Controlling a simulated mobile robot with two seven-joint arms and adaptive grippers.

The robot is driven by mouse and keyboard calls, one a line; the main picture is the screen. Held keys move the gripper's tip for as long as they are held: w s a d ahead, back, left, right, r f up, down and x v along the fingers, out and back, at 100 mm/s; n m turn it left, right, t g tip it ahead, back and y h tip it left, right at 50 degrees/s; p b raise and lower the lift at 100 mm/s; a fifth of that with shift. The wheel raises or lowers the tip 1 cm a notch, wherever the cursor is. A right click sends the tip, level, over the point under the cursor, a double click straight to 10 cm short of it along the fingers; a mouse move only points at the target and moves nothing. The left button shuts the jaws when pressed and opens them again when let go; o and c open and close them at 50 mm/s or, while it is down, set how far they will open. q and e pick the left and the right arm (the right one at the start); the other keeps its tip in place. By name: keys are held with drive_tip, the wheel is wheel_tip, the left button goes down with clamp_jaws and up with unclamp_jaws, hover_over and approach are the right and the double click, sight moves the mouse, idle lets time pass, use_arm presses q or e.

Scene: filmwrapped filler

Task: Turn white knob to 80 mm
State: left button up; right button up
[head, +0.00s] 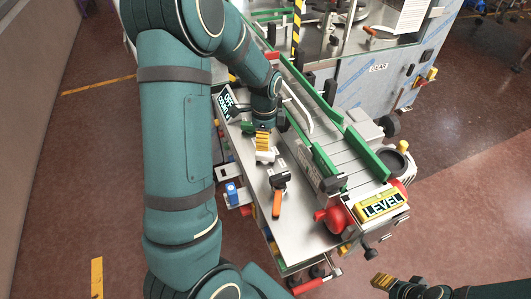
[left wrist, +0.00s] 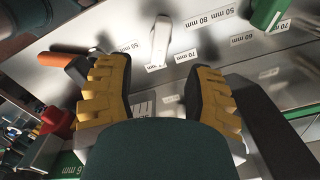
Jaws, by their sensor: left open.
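The white knob (left wrist: 160,42) shows in the left wrist view as a narrow white lever on the metal panel. Its lower end is by a label (left wrist: 155,67) ending in "mm", whose number I cannot read surely. Labels for 50 mm and 80 mm (left wrist: 212,17) are to its right. My left gripper (left wrist: 160,92) is open, its yellow fingers apart and empty, with the knob beyond the gap between them. In the head view my left gripper (head: 262,142) is over the panel, by a small white part. My right gripper (head: 381,281) is low at the right, its jaws unclear.
An orange-handled knob (head: 277,197) is near the left gripper on the panel. A green knob (left wrist: 268,12) is at the upper right of the wrist view. A green-railed conveyor (head: 315,120) runs alongside. A red knob (head: 338,218) and yellow LEVEL display (head: 381,205) are at the near end.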

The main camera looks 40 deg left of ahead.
sight(265, 153)
use_arm(q)
wheel_tip(265, 153, down, 8)
drive_tip(key=shift+r, duration=0.15)
idle(0.3)
clamp_jaws()
